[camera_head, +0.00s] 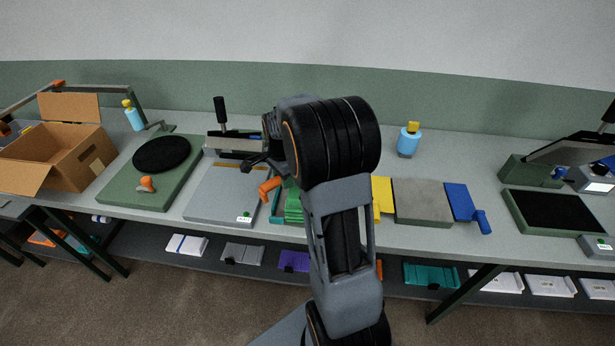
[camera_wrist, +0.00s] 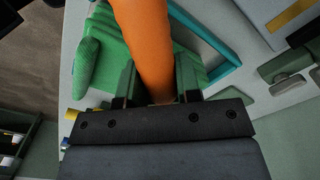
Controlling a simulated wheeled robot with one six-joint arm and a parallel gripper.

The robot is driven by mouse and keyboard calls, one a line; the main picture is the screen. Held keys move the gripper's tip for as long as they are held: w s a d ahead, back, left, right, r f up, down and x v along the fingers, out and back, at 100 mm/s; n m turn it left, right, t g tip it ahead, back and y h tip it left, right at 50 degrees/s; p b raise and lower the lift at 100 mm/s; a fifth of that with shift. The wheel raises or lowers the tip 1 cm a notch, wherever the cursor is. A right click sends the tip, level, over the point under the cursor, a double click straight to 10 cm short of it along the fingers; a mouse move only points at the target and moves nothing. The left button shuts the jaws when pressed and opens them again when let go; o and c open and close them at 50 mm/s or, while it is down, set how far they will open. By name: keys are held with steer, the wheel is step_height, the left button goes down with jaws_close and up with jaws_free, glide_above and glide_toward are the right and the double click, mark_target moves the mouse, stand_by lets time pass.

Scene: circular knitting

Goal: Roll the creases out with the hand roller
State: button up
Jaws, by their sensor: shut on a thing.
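My gripper (camera_wrist: 157,88) is shut on the orange handle of the hand roller (camera_wrist: 145,35). The handle runs up out of the wrist view, and the roller's head cannot be made out. In the head view the orange handle (camera_head: 268,188) shows just left of my arm, above the bench. Green ribbed fabric (camera_wrist: 105,45) lies beneath the handle in the wrist view, with a raised or folded part at its left. It also shows partly behind my arm in the head view (camera_head: 293,206). I cannot tell whether the roller touches the fabric.
A grey board (camera_head: 215,203) lies left of the fabric, and a green board with a black disc (camera_head: 160,153) lies farther left. Yellow (camera_head: 382,192), grey (camera_head: 422,200) and blue (camera_head: 460,200) pieces lie to the right. A blue bottle (camera_head: 408,143) stands behind. A cardboard box (camera_head: 70,155) is at far left.

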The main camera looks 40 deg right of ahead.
steer(key=shift+w+d, duration=0.1)
stand_by(0.3)
steer(key=shift+w+d, duration=0.15)
steer(key=shift+w, duration=0.05)
steer(key=shift+s+a+b, duration=0.3)
steer(key=shift+s+a, duration=1.4)
steer(key=shift+s, duration=0.2)
steer(key=shift+w+d+p, duration=0.1)
steer(key=shift+w+d, duration=0.25)
steer(key=shift+d, duration=0.3)
steer(key=shift+w+d+p, duration=0.15)
steer(key=shift+w+d, duration=0.2)
steer(key=shift+d, duration=0.35)
steer(key=shift+w+d+p, duration=0.1)
steer(key=shift+w+d, duration=0.25)
steer(key=shift+d, duration=0.3)
steer(key=shift+d, duration=0.1)
